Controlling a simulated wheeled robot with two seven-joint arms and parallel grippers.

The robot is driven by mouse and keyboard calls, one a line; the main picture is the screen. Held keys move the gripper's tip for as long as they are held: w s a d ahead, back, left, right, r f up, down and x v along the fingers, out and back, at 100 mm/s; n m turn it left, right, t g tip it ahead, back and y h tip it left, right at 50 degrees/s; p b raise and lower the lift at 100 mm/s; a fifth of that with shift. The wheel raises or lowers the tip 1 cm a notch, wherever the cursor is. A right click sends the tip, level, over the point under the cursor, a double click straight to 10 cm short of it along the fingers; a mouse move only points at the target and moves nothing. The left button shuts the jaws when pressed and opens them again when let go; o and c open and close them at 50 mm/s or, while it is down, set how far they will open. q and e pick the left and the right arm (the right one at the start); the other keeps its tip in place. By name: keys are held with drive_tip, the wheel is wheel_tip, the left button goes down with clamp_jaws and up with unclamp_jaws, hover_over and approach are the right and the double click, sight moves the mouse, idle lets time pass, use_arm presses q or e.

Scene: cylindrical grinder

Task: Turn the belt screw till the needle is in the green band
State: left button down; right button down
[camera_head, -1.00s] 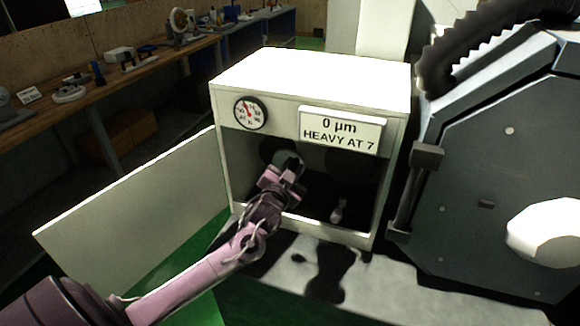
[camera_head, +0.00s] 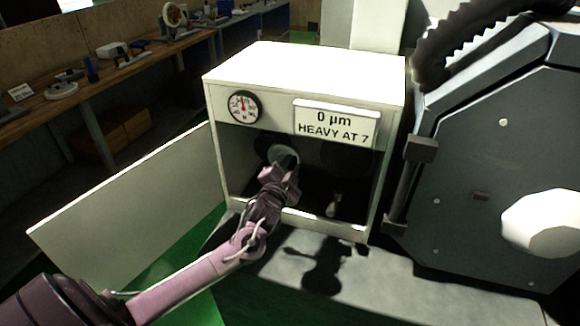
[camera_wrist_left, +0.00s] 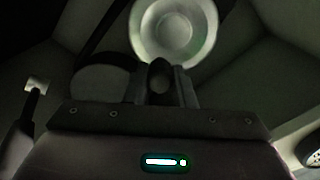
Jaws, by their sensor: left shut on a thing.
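The dial gauge (camera_head: 244,106) is on the cabinet's front, upper left. Its red needle points nearly straight up; I cannot make out a green band. My left gripper (camera_head: 284,172) reaches into the open cabinet in front of a round pulley (camera_head: 284,155). In the left wrist view, the gripper (camera_wrist_left: 160,80) is shut on a small dark round-ended part, apparently the belt screw (camera_wrist_left: 160,72). The pale pulley (camera_wrist_left: 175,30) is just beyond it. The fingers hide most of the screw. My right gripper is not in view.
The white cabinet (camera_head: 300,72) has its door (camera_head: 125,205) swung open to the left. A sign (camera_head: 336,123) reads "0 µm HEAVY AT 7". A small pale lever (camera_head: 334,200) stands inside. A large grey machine (camera_head: 480,170) is close on the right. A workbench (camera_head: 130,65) runs behind left.

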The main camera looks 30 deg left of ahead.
use_arm(q)
drive_tip(key=c, duration=1.2)
unclamp_jaws()
drive_tip(key=shift+c, duration=0.2)
drive_tip(key=b+v, duration=0.1)
drive_tip(key=v, duration=0.6)
drive_tip(key=shift+s+b, duration=0.4)
